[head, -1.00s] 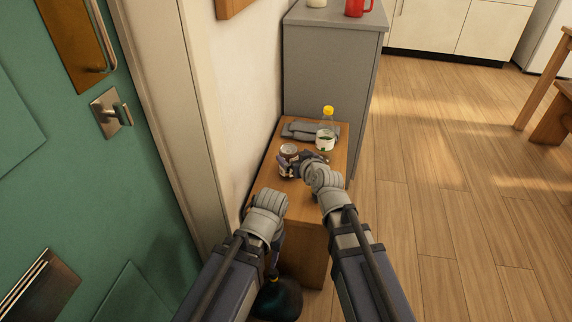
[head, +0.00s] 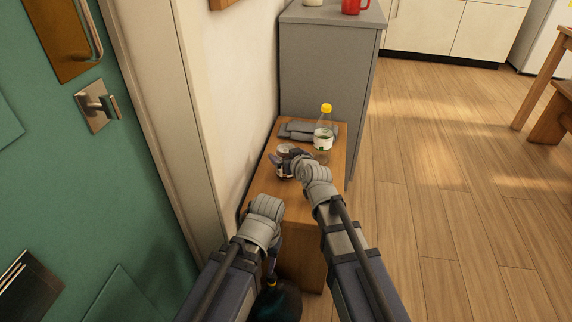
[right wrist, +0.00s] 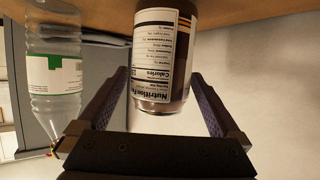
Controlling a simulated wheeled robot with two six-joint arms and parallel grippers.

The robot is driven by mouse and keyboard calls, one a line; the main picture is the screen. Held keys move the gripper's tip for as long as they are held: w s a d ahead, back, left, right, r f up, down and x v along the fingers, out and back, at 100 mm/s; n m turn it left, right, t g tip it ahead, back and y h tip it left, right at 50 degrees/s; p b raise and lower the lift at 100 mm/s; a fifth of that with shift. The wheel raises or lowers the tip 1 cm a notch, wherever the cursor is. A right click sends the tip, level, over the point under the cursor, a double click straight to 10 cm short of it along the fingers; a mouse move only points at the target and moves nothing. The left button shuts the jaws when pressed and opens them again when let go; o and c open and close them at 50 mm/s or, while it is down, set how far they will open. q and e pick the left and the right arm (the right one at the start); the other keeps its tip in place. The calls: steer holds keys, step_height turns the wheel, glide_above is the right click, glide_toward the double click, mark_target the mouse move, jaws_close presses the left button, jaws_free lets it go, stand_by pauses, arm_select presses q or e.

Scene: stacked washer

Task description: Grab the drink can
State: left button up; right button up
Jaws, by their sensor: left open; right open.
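The drink can (head: 284,149) stands on the wooden cabinet top, mostly hidden in the head view behind my right gripper. In the right wrist view the can (right wrist: 162,60) is brown with a white nutrition label and appears upside down. My right gripper (head: 290,165) is open at the can. In the right wrist view its two fingers (right wrist: 155,105) reach along both sides of the can, with a gap showing on the right side. My left gripper (head: 270,235) is lower, in front of the cabinet; its fingers are mostly hidden by the wrist.
A clear bottle with a yellow cap (head: 325,128) stands just behind the can, beside a folded grey cloth (head: 298,129). The wooden cabinet (head: 262,185) sits against the wall. A tall grey cabinet (head: 325,70) stands behind it.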

steer(key=b+x, duration=0.1)
steer(key=x, duration=0.2)
steer(key=shift+w+a+f, duration=0.15)
steer(key=shift+w+f, duration=0.15)
steer(key=shift+f, duration=0.05)
steer(key=shift+r, duration=0.1)
steer(key=shift+c, duration=0.4)
jaws_close()
steer(key=shift+r, duration=0.1)
step_height(320, 180, up, 10)
steer(key=p, duration=1)
